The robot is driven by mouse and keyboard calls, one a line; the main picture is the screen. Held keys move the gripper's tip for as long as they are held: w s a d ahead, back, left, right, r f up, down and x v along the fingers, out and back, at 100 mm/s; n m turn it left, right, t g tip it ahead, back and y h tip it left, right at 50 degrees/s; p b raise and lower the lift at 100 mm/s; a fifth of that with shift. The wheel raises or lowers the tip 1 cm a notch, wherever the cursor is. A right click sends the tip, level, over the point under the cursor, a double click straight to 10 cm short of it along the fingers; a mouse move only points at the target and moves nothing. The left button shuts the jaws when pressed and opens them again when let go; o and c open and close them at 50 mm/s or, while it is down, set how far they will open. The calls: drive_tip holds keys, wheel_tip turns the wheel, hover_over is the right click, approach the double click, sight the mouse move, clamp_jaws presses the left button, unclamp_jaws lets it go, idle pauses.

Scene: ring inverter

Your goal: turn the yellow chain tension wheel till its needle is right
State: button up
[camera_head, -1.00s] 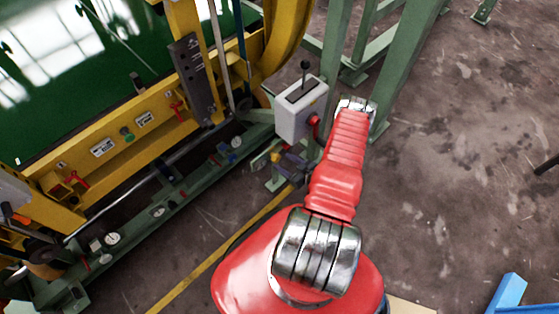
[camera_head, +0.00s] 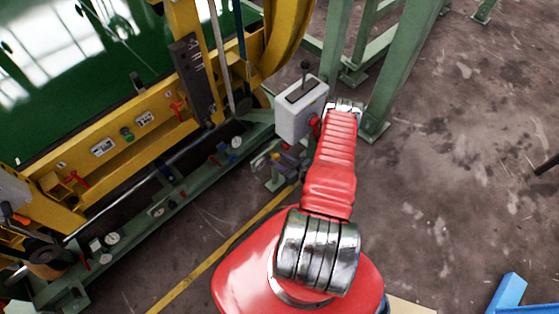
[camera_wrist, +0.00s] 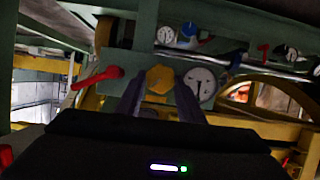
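The yellow chain tension wheel (camera_wrist: 160,79) is a small faceted knob on a green panel in the middle of the wrist view. A round white gauge (camera_wrist: 201,84) is just right of it; its needle is too small to read surely. My gripper (camera_wrist: 160,97) is open, with one dark finger on the lower left of the wheel and the other on its lower right. I cannot tell whether the fingers touch it. In the head view my gripper (camera_head: 288,160) is partly hidden beside the grey box, and the wheel is not clearly visible.
A red lever (camera_wrist: 98,77) sticks out left of the wheel. More gauges and a red lever line the green beam above right. In the head view a grey control box (camera_head: 301,107) with a black stick stands close to my arm. Open floor lies to the right.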

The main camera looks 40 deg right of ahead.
drive_tip(key=c, duration=0.5)
drive_tip(key=shift+o, duration=0.2)
drive_tip(key=shift+y, duration=0.3)
drive_tip(key=shift+d+m+y, duration=0.15)
drive_tip(key=shift+m+y, duration=0.35)
drive_tip(key=shift+m, duration=0.5)
drive_tip(key=o, duration=1.1)
